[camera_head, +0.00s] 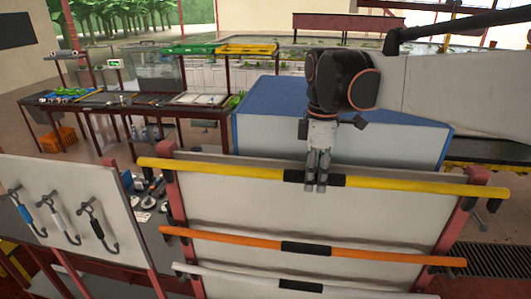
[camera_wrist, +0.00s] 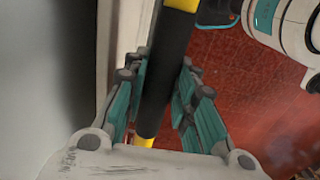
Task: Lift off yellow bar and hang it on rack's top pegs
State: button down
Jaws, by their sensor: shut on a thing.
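The yellow bar (camera_head: 410,184) spans the upper part of the rack (camera_head: 300,213), nearly level, with its ends beyond both red posts. My gripper (camera_head: 316,188) points down and is shut on the bar's black middle grip. In the wrist view the black grip of the yellow bar (camera_wrist: 166,70) runs between my gripper's teal-padded fingers (camera_wrist: 157,95), with yellow showing at both ends. A peg (camera_head: 480,214) juts out at the right post, below the yellow bar. I cannot tell whether the bar touches the pegs.
An orange bar (camera_head: 380,254) and a white bar (camera_head: 240,280) hang lower on the same rack. A panel with several hooked tools (camera_head: 62,218) stands at the left. A large blue-topped box (camera_head: 270,105) is behind the rack. A work table (camera_head: 110,100) stands farther back.

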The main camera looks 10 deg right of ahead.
jog(key=shift+f+b, duration=0.95)
jog(key=shift+f, duration=0.75)
jog(key=shift+f+b, duration=0.5)
jog(key=shift+f, duration=0.3)
jog(key=c, duration=1.2)
grip_release()
jog(key=shift+r, duration=0.1)
jog(key=r, duration=1.1)
jog(key=shift+s+a+r, duration=0.15)
jog(key=shift+s+r, duration=0.05)
jog(key=shift+r, duration=0.1)
jog(key=s+f+m+t, duration=0.7)
jog(key=s+f+m, duration=0.75)
jog(key=f, duration=0.35)
notch_tip(320, 180, down, 29)
jog(key=b, duration=2.9)
jog(key=shift+s+f, duration=0.1)
jog(key=shift+f, duration=0.05)
